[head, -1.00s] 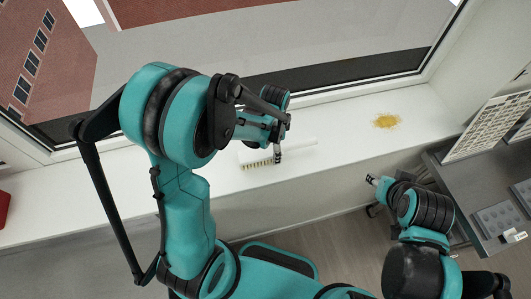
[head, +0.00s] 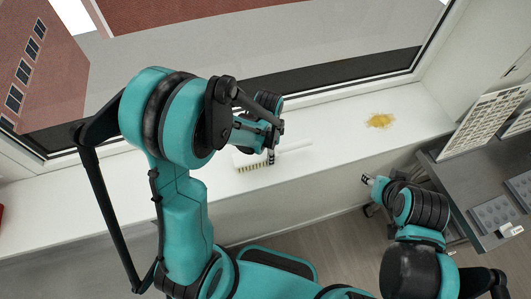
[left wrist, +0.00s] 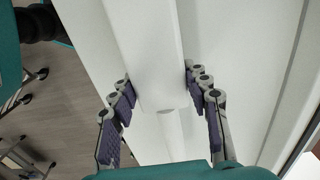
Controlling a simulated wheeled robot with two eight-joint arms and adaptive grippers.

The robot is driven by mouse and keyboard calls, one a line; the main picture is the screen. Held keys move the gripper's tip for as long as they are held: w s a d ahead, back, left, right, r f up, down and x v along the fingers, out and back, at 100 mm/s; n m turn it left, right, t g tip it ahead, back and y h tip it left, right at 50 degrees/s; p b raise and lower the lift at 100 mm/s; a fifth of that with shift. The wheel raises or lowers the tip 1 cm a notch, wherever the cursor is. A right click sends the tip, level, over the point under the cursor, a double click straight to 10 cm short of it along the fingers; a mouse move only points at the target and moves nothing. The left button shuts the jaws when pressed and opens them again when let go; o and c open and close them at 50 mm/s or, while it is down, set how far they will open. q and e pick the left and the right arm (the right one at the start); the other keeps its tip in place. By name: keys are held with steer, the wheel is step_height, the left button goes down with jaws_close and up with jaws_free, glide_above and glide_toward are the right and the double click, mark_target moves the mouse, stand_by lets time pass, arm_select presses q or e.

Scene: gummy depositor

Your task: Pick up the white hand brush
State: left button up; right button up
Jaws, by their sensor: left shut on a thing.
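The white hand brush (head: 253,164) lies on or just above the white window sill, its pale yellow bristles toward the near side and its handle pointing right. I cannot tell whether it touches the sill. My left gripper (head: 271,152) is around the brush near the middle, and the arm hides part of it. In the left wrist view the white brush body (left wrist: 145,40) runs between the two fingers of the gripper (left wrist: 157,86), which is shut on it. My right gripper (head: 367,181) hangs in front of the sill, away from the brush; its fingers are too small to read.
A yellow crumbly pile (head: 380,121) lies on the sill (head: 340,125) to the right of the brush. A grey table (head: 470,205) with a white gridded panel (head: 487,122) and grey molds (head: 493,214) stands at right. The window runs behind the sill.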

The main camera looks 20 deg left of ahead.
arm_select(q)
step_height(320, 180, up, 4)
steer(key=shift+f+p, duration=0.1)
steer(key=shift+p, duration=0.3)
steer(key=w+d+r, duration=0.6)
steer(key=w+r, duration=0.1)
steer(key=w, duration=0.2)
steer(key=shift+w+d+p, duration=0.3)
steer(key=shift+d+p, duration=0.05)
steer(key=o, duration=0.6)
steer(key=c, duration=0.3)
